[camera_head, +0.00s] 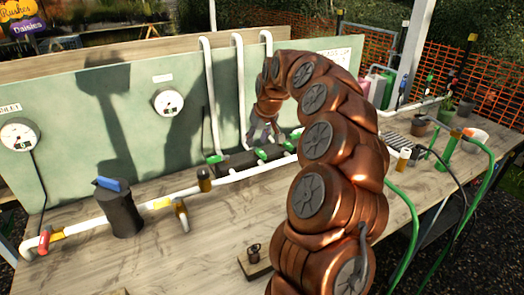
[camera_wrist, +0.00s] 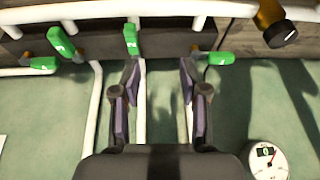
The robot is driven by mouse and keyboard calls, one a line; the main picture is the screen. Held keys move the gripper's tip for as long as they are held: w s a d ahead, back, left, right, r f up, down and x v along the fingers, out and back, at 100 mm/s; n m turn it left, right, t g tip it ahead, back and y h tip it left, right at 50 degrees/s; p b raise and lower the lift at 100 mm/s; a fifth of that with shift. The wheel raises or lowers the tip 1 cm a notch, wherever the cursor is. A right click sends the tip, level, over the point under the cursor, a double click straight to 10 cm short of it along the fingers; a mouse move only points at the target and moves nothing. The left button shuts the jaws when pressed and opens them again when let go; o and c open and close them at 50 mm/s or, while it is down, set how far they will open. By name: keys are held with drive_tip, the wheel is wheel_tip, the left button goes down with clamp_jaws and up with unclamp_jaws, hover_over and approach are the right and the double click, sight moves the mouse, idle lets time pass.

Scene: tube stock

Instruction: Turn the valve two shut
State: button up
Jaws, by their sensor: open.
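Valve two's green handle (camera_wrist: 131,40) shows in the wrist view, marked with a 2. It points up and down in that picture, roughly in line with the white pipe (camera_wrist: 140,115) below it. A green handle at the manifold in the head view (camera_head: 262,155) appears to be the same one; its number is too small to read there. My gripper (camera_wrist: 160,72) is open and empty. Its left fingertip is just below valve two's handle in the wrist view, its right fingertip nearer valve one. In the head view my gripper (camera_head: 264,128) hangs beside the board above the manifold.
Valve one's handle (camera_wrist: 215,58) lies crosswise; valves three (camera_wrist: 60,42) and four (camera_wrist: 42,64) are at left. Upright white pipes (camera_head: 240,85) run close to the gripper. A black canister (camera_head: 120,208) and side taps (camera_head: 181,214) stand along the pipe. The table front is mostly clear.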

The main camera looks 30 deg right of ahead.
sight(262, 152)
drive_tip(key=shift+m+h, duration=0.3)
drive_tip(key=shift+w+d+f+p, duration=0.45)
drive_tip(key=shift+w+d+f, duration=0.2)
drive_tip(key=shift+f, duration=0.75)
drive_tip(key=shift+w+d+f+p, duration=0.4)
drive_tip(key=shift+w+d+f, duration=0.3)
drive_tip(key=shift+f, duration=0.7)
drive_tip(key=shift+w+d+f+p, duration=0.5)
drive_tip(key=shift+d+f, duration=0.25)
drive_tip(key=shift+f, duration=0.65)
clamp_jaws()
